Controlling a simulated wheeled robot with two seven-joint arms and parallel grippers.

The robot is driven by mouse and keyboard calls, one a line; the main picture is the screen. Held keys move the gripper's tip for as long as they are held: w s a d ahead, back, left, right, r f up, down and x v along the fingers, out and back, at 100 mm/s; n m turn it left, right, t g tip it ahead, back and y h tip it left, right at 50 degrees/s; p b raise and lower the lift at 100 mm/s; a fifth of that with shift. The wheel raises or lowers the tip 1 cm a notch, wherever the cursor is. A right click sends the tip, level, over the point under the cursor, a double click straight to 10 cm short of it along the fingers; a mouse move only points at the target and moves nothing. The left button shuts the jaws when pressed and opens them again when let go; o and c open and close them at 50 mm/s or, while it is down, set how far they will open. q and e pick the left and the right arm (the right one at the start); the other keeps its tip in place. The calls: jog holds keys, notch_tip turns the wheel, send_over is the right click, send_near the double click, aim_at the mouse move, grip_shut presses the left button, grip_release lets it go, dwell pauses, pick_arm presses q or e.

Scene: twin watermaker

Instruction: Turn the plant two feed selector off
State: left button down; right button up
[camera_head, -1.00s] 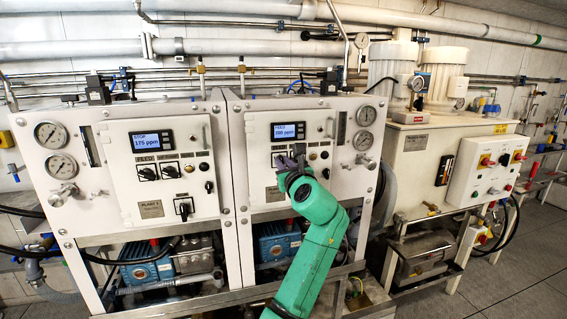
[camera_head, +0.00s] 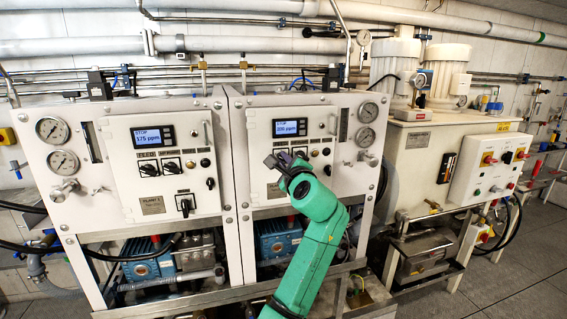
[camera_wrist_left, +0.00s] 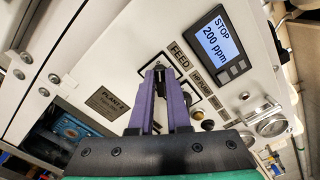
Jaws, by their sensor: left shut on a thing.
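The plant two panel (camera_head: 345,185) is the right one of two white panels in the head view. Its display (camera_head: 290,128) reads STOP and 200 ppm, and the same display shows large in the left wrist view (camera_wrist_left: 220,47). My left gripper (camera_head: 276,160) is at the left of the selector row below that display. In the left wrist view its purple fingers (camera_wrist_left: 160,72) are shut on the feed selector, next to the FEED label (camera_wrist_left: 180,55). The fingers mostly hide the selector, so its pointer cannot be read. My right gripper is not in view.
The plant one panel (camera_head: 100,190) stands directly left, with its own selectors and a STOP display. More dark knobs and the HP pump label (camera_wrist_left: 200,80) lie close beside my fingers. Gauges (camera_head: 367,112) and a valve sit at the panel's right side.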

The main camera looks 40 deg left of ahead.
pick_arm(q)
jog(key=shift+f+n, duration=0.1)
jog(key=shift+n, duration=0.5)
jog(key=c, duration=0.9)
grip_release()
jog(key=b+v, duration=0.4)
jog(key=v, duration=1)
jog(key=shift+s+d, duration=0.15)
jog(key=shift+d, duration=0.05)
